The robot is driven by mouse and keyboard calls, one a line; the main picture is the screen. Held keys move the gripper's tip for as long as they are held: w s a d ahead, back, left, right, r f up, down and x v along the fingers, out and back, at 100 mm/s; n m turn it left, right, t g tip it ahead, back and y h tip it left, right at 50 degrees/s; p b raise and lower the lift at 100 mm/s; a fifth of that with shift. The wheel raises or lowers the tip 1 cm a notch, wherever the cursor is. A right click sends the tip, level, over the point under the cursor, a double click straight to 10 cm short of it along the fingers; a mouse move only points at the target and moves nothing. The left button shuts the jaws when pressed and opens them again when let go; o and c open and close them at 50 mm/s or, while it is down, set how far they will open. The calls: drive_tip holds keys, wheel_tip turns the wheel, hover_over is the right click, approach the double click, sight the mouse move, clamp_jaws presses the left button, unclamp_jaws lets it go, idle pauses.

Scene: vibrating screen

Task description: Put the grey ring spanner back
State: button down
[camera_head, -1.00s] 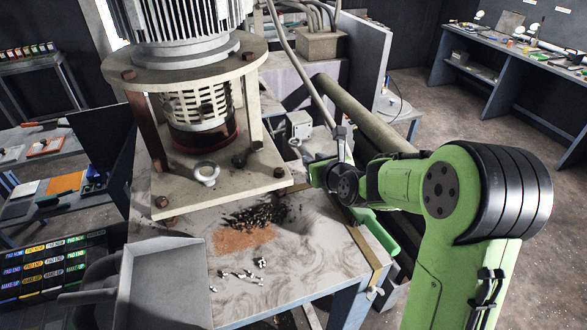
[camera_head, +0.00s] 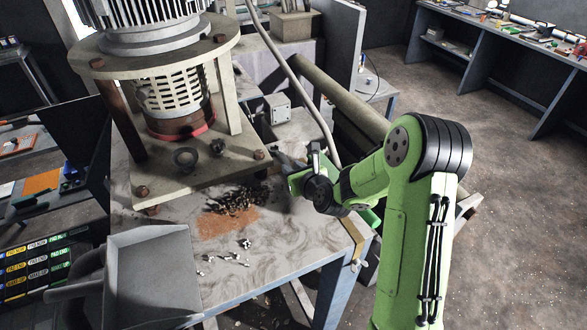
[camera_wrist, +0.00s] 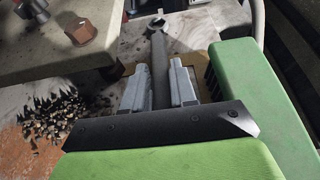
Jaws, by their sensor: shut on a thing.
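My gripper (camera_wrist: 158,88) is shut on the grey ring spanner (camera_wrist: 160,62), whose shaft stands between the two fingers in the wrist view. The spanner's ring end (camera_wrist: 157,23) points away from me, beyond the fingertips. In the head view my gripper is at the right of the machine's lower plate, above the table's right part. My own wrist hides most of it there, and the spanner is hard to make out.
The lower plate (camera_head: 200,182) with bolts stands left of my gripper; one hex bolt (camera_wrist: 80,31) shows close by. Dark grains and orange powder (camera_head: 226,222) lie on the table (camera_head: 290,245). A grey scoop-like tray (camera_head: 150,275) is front left. A long roller (camera_head: 340,105) lies behind.

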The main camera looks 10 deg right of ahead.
drive_tip(key=c, duration=0.9)
unclamp_jaws()
drive_tip(key=shift+f, duration=0.1)
